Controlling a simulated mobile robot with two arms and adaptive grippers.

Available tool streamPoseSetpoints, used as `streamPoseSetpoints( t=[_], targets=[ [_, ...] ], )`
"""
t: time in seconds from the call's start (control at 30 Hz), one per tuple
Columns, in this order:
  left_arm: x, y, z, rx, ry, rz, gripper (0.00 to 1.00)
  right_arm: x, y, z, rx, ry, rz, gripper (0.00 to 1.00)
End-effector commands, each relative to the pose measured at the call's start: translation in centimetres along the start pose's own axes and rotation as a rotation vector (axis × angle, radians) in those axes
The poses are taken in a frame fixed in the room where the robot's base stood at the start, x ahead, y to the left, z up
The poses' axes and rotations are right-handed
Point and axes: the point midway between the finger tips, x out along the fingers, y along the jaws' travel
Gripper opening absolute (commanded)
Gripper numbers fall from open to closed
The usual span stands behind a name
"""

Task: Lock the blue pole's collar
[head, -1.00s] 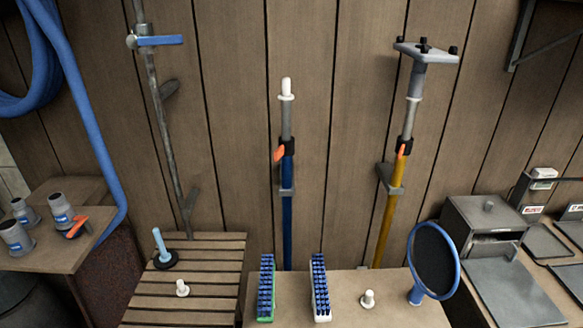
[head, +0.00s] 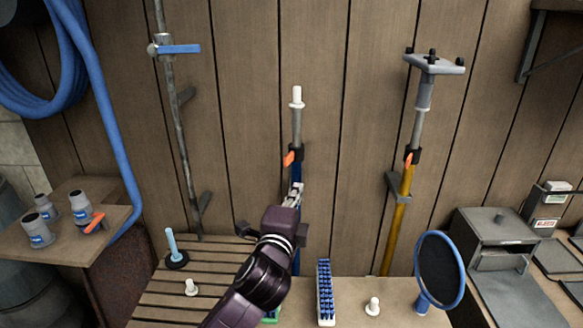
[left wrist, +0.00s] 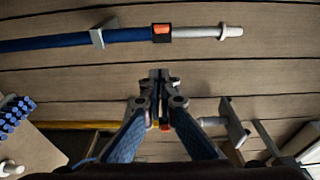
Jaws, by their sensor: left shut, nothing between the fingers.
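The blue pole (head: 299,174) stands upright against the plank wall, with a grey upper tube and white tip. Its black collar (head: 298,155) has an orange lever (head: 289,158) on the left side, standing out at a slant. In the left wrist view the blue pole (left wrist: 75,40) lies across the top, with the collar (left wrist: 171,33) and orange lever (left wrist: 161,29) in plain sight. My left gripper (head: 296,188) is in front of the pole, a little below the collar. Its fingertips (left wrist: 158,75) are shut and empty, apart from the pole in the wrist view. My right gripper is out of view.
A yellow pole (head: 400,205) with its own collar stands to the right. A grey rod (head: 177,125) with a blue handle stands left. Below are a slatted bench (head: 155,308), a brush (head: 325,290) and a round blue-rimmed net (head: 440,270).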

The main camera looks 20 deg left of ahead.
Motion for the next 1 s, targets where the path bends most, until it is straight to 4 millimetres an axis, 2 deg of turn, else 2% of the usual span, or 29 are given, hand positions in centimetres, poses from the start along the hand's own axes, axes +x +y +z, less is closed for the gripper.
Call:
streamPoseSetpoints(
  t=[0.17, 0.73, 0.8, 1.0],
  targets=[
    [1.3, -0.6, -0.1, 0.014, 0.001, -0.011, 0.00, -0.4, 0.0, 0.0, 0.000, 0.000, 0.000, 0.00],
    [10.3, -0.6, -0.1, 0.009, 0.001, -0.007, 0.00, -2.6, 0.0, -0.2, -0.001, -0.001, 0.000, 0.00],
    [10.4, -0.8, 1.4, 0.012, -0.001, -0.006, 0.00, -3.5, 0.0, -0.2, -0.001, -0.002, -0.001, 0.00],
    [10.9, -0.6, 3.3, 0.010, 0.002, -0.007, 0.00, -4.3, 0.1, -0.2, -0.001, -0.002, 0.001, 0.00]
  ],
)
